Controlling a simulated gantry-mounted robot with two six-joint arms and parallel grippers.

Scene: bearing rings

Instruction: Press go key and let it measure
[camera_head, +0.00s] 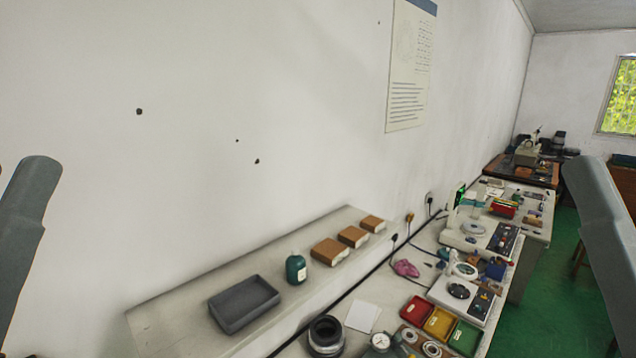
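A white device (437,291) with a dark round plate and a black key panel (482,303) stands on the bench at the lower right. A second white device (455,238) with a pale round plate and a black key panel (506,240) stands behind it. The keys are too small to tell which one is the go key. Bearing rings (326,334) are stacked at the bottom edge, and single rings (432,349) lie to their right. Parts of my arms show at the left and right edges. Neither of my grippers is in view.
Red (416,310), yellow (440,323) and green (465,338) trays sit in front of the nearer device. A dial gauge (380,341) stands near the bottom edge. A shelf holds a grey tray (226,318), a green bottle (296,268) and brown boxes (329,251).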

